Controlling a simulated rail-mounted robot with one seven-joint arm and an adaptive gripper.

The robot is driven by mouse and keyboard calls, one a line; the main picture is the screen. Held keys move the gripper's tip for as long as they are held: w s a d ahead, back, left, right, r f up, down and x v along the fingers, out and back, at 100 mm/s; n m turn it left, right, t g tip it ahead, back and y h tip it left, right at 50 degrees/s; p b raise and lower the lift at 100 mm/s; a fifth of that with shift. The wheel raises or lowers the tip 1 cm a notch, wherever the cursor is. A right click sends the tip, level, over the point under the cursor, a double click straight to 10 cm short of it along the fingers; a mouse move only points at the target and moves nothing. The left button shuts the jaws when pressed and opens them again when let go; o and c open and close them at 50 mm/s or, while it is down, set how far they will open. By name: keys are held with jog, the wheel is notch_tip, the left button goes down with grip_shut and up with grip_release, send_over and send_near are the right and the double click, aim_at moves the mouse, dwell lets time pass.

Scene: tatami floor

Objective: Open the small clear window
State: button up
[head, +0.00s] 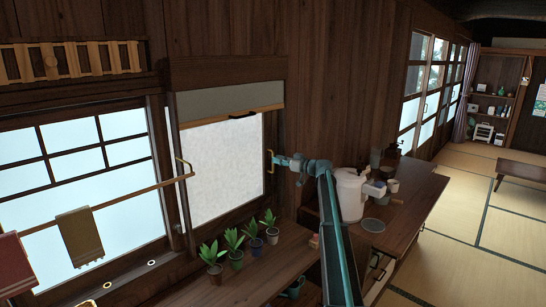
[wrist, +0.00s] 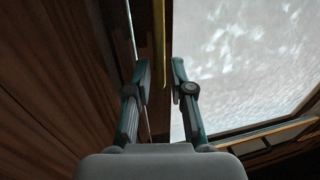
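The small window (head: 222,172) is a whitish, mottled pane in a dark wooden frame, under a grey rolled blind. It looks closed in the head view. In the wrist view the pane (wrist: 245,60) fills the right side. A thin brass handle (head: 270,161) stands upright at the window's right edge. My gripper (head: 277,160) is right beside this handle. In the wrist view my gripper (wrist: 160,75) is open, and the brass handle (wrist: 160,45) runs in the gap between the two fingers. I cannot tell whether either finger touches it.
Several potted plants (head: 236,240) stand on the wooden counter below the window. A white pot (head: 350,194) and cups stand on the table at right.

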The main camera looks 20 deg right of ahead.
aim_at(273, 172)
jog(key=shift+p+x, duration=0.45)
jog(key=shift+x, duration=1.15)
grip_shut()
